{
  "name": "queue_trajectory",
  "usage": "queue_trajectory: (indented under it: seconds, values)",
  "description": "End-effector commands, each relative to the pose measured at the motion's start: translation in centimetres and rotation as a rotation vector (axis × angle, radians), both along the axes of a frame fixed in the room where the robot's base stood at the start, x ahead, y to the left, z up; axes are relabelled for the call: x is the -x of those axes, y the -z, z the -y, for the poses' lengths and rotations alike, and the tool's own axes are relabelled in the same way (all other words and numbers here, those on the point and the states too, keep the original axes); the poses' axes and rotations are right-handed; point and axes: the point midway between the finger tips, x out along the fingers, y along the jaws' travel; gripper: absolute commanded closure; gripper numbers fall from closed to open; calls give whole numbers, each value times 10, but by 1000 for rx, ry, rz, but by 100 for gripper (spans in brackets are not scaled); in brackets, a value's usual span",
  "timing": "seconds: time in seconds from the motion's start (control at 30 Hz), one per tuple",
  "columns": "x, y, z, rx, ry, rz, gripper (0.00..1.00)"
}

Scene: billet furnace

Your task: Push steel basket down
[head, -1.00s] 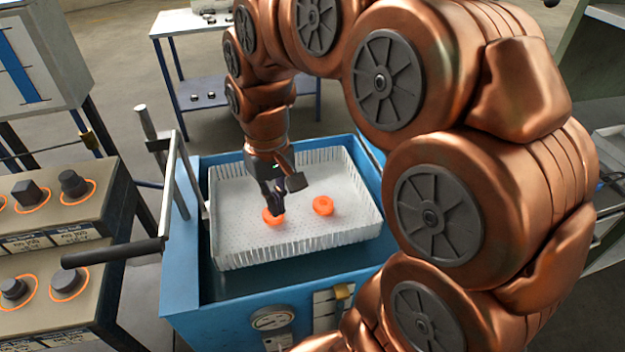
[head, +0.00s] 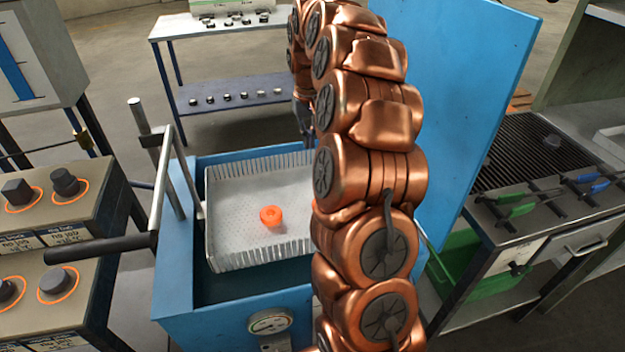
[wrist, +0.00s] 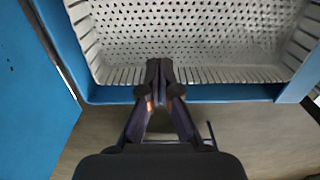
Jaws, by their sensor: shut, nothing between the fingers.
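The steel basket (head: 225,225), a pale perforated tray with upright slotted walls, sits in the blue tank (head: 215,305) in the head view. My arm hides the basket's right part. A bar handle with a black grip (head: 105,250) stands at the tank's left side. My gripper (head: 304,118) is partly hidden behind my arm, near the tank's far edge. In the wrist view my gripper (wrist: 160,72) is shut and empty, its tips overlapping the basket wall (wrist: 205,75) in the picture; I cannot tell whether they touch.
A large blue panel (head: 450,100) stands upright to the right of my arm. A control panel with knobs (head: 65,230) is at the left. A table with small parts (head: 235,25) stands behind. A grill-topped bench with tools (head: 540,150) is at the right. A gauge (head: 270,322) is on the tank's front.

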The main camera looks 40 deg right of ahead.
Motion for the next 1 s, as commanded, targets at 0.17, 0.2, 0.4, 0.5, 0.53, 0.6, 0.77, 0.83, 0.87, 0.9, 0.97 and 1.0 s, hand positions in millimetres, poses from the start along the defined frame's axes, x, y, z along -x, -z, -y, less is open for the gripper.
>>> queue_trajectory:
  seconds: [0.17, 0.2, 0.4, 0.5, 0.53, 0.6, 0.77, 0.83, 0.87, 0.9, 0.97, 1.0]
  values:
    - [-4, 7, 14, 6, 21, 1, 100]
    - [-4, 9, 14, 6, 22, 1, 100]
    - [-2, 29, 13, 4, 21, -5, 100]
    - [-3, 45, 14, 5, 21, -3, 100]
    - [-2, 51, 13, 5, 21, -5, 100]
    - [-3, 64, 13, 5, 20, -3, 100]
    - [-3, 91, 13, 5, 21, -2, 100]
    - [-2, 104, 12, 2, 21, -6, 100]
    - [-2, 109, 12, 2, 21, -6, 100]
    - [-2, 115, 13, 4, 21, -5, 100]
    - [-2, 123, 13, 4, 21, -3, 100]
    - [-2, 127, 13, 4, 21, -3, 100]
